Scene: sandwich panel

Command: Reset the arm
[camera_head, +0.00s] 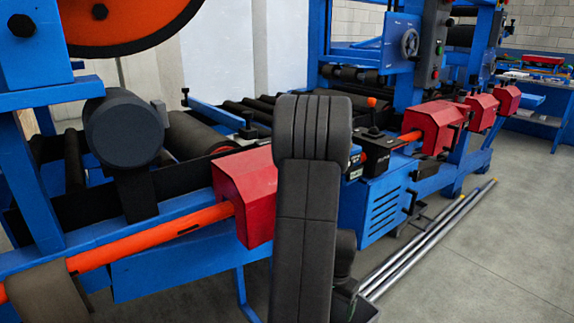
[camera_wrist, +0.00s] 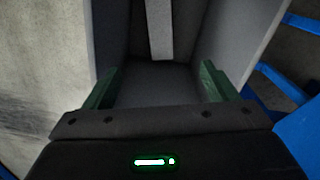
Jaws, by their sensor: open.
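My gripper (camera_wrist: 160,80) shows in the wrist view with its two green fingers spread wide apart. Nothing is held between them. Beyond the fingers are grey and dark surfaces that I cannot identify for sure. In the head view my dark arm stands upright in the middle, in front of the blue machine (camera_head: 380,207). The gripper's fingers cannot be made out there; the lower end of the arm is partly cut off by the bottom edge.
Red box-shaped covers (camera_head: 245,190) sit along an orange bar (camera_head: 150,236) on the machine's near side. A control lever (camera_head: 372,115) stands right of my arm. Long metal rods (camera_head: 430,237) run low beside the machine. The grey floor (camera_head: 500,240) at right is clear.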

